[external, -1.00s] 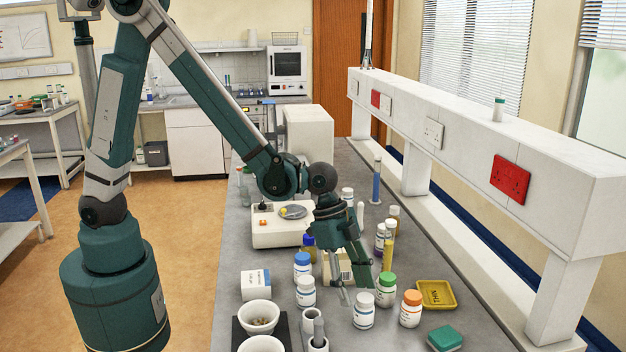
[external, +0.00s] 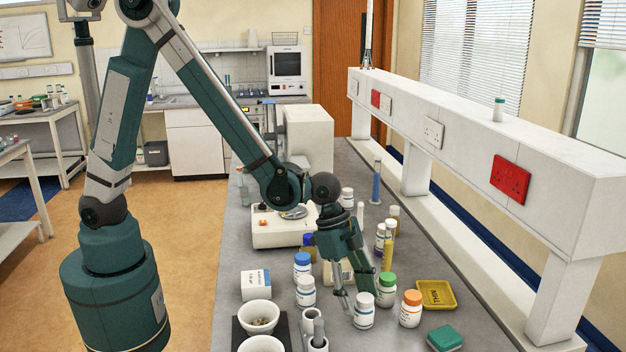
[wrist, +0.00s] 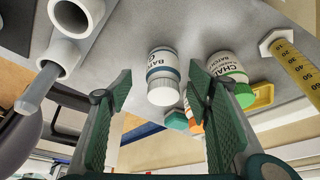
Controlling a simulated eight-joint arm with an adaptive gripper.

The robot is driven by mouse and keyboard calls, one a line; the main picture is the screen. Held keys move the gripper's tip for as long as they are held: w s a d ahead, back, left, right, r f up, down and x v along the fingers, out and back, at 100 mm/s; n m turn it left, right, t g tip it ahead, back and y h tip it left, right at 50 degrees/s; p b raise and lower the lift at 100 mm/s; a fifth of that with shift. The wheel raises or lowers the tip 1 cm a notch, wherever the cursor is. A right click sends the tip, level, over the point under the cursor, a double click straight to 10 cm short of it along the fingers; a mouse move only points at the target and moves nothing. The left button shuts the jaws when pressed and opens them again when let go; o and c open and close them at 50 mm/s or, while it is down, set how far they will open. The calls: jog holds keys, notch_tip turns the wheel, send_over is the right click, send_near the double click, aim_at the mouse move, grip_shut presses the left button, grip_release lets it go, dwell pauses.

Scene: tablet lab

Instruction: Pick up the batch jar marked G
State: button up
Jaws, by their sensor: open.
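A white jar with a white cap (external: 364,312) stands upright on the bench, just in front of my gripper (external: 358,300). In the wrist view the same jar (wrist: 162,78) shows between my open fingers (wrist: 160,90), with clear gaps on both sides. Its label starts "BATC", with a large letter below that looks like G or C, partly turned away. My gripper is open, empty and pointing down close to the jar. Another white-capped jar (external: 306,292) stands to the left, its label too small to read.
A green-capped jar (external: 386,290) stands close on the right, labelled "CHAL..." in the wrist view (wrist: 228,80). An orange-capped jar (external: 410,309), yellow tray (external: 447,306) and green block (external: 445,338) lie further right. White tube holders (external: 311,322) and bowls (external: 259,313) stand left.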

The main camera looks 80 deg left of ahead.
aim_at(364, 312)
jog(key=shift+f, duration=0.1)
jog(key=shift+w+x, duration=0.25)
jog(key=shift+x, duration=2.2)
jog(key=shift+a, duration=0.1)
jog(key=shift+c, duration=0.7)
jog(key=c, duration=0.9)
